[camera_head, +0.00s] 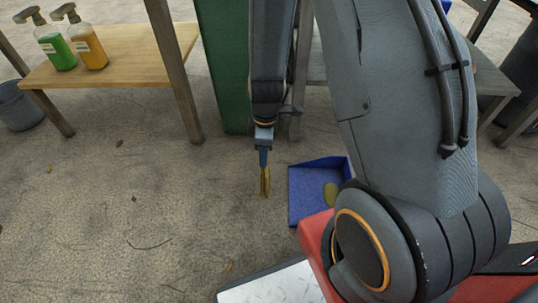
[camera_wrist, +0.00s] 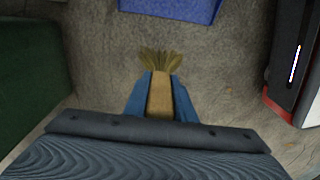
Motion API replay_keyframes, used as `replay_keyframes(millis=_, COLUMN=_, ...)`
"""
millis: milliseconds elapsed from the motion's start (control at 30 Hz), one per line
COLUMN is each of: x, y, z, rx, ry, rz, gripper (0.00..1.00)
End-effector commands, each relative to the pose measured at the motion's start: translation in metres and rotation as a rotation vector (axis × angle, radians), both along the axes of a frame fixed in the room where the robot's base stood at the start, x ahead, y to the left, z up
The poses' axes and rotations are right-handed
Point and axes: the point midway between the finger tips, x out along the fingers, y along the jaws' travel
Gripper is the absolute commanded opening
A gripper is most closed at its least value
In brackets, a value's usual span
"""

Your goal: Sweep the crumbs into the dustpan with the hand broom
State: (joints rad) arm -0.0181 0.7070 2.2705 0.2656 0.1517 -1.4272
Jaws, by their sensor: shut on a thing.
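My gripper (camera_head: 263,158) points down and is shut on the hand broom (camera_head: 265,184), whose tan bristles hang close to the floor. In the wrist view the broom (camera_wrist: 160,95) sits between my two blue fingers, its bristles fanned beyond the tips. The blue dustpan (camera_head: 306,206) lies on the floor to the right of the broom, apart from it. An olive-yellow patch (camera_head: 331,194) shows inside it; I cannot tell if it is crumbs. My arm hides the pan's right part. The wrist view shows only an edge of the dustpan (camera_wrist: 175,8) at the top.
Small brown bits (camera_head: 134,198) lie scattered on the concrete floor; they may be leaves. A wooden table (camera_head: 130,52) with green and orange bottles (camera_head: 88,46) stands back left, with a grey bucket (camera_head: 18,106) beside it. A green panel (camera_head: 222,65) stands behind. Floor at left is mostly clear.

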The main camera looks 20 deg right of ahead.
Motion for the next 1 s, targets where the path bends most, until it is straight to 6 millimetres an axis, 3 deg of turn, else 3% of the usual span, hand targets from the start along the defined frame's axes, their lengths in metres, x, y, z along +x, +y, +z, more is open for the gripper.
replay_keyframes(millis=533, x=0.012, y=0.032, z=0.049, rx=0.000, ry=0.001, rz=0.001, gripper=0.00)
replay_keyframes(millis=1000, x=0.015, y=0.036, z=0.052, rx=0.000, ry=0.001, rz=0.000, gripper=0.00)
